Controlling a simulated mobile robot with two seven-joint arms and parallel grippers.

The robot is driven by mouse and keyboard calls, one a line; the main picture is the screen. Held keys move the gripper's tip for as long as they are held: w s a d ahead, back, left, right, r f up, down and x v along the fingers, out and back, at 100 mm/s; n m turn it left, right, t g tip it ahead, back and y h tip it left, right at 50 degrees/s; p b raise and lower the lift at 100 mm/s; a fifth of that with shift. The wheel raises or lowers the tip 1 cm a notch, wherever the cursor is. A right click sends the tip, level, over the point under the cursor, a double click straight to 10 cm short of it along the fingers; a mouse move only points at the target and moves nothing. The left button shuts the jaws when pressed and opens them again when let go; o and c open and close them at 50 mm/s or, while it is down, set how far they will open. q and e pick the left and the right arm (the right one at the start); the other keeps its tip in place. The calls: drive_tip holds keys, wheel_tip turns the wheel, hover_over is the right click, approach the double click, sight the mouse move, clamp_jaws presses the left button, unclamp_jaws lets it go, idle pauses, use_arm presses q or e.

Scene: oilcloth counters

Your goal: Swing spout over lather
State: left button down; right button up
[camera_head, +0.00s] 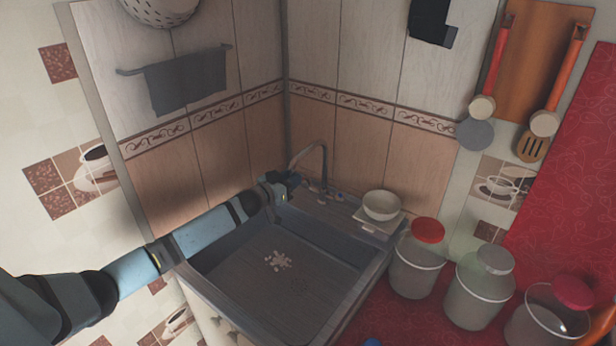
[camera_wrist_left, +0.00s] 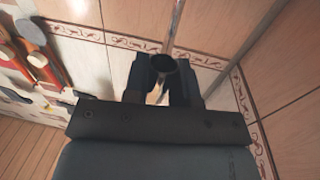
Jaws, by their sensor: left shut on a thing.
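The faucet's thin metal spout (camera_head: 324,160) rises at the back of the sink (camera_head: 222,232), arches over and comes down to the left, with its end at my left gripper (camera_head: 287,181). In the left wrist view the spout (camera_wrist_left: 174,28) runs down between the two dark fingers of my left gripper (camera_wrist_left: 163,84), which is shut on it; its round open end shows there. The white lather (camera_head: 278,261) lies in a small patch on the basin floor, in front of and below the spout end. My right gripper is not in view.
A white bowl (camera_head: 381,205) stands on the sink's right back corner. Several lidded jars, the nearest with a red lid (camera_head: 428,230), line the counter at right. Tiled walls meet behind the faucet; a grey towel (camera_head: 187,82) hangs at left. The basin is otherwise clear.

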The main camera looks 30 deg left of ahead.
use_arm(q)
drive_tip(key=a+h, duration=0.1)
drive_tip(key=a+m+h, duration=0.1)
drive_tip(key=a, duration=0.3)
drive_tip(key=shift+w+a+m+g+h, duration=0.1)
drive_tip(key=shift+w+m+g+h, duration=0.2)
drive_tip(key=shift+w+m+h, duration=0.1)
drive_tip(key=c, duration=1)
unclamp_jaws()
drive_tip(key=shift+o, duration=0.2)
drive_tip(key=shift+s, duration=0.1)
